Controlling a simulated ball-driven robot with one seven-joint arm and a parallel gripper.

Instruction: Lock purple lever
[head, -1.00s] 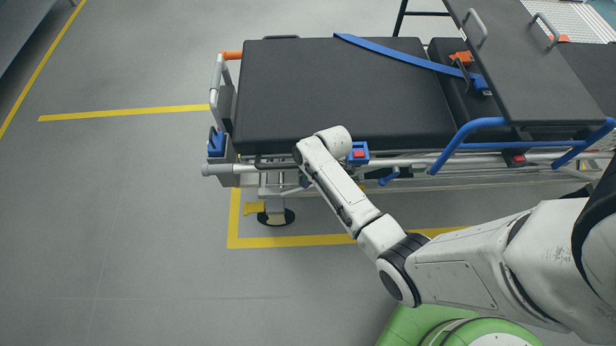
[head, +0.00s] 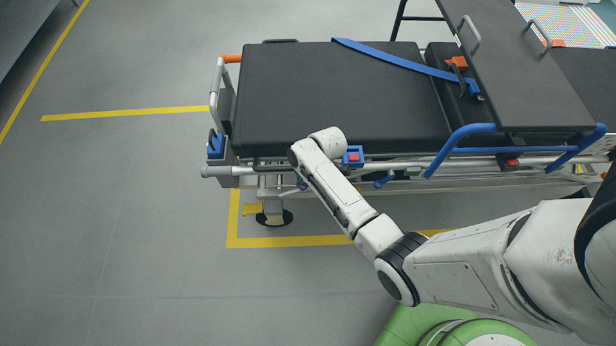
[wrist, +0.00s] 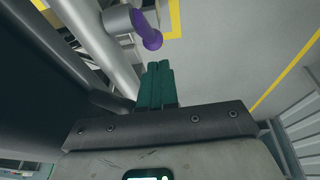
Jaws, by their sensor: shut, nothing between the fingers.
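The purple lever (wrist: 147,30) shows in the wrist view at the top, a rounded purple handle on a grey tube under the stretcher. A small purple spot of it (head: 303,186) shows in the head view below the stretcher's side rail, beside my arm. My gripper (wrist: 159,66) has dark green fingers, shut together and empty. Its fingertips point toward the lever and appear just short of it, with a small gap in the picture. In the head view my gripper is hidden behind my arm's end.
The black stretcher (head: 330,90) has a side rail (head: 400,162), a blue box with a red button (head: 353,156) and a blue curved bar (head: 455,145) close to my arm. A yellow pedal (head: 252,209) sits by the wheel. Grey floor (head: 120,220) at left is clear.

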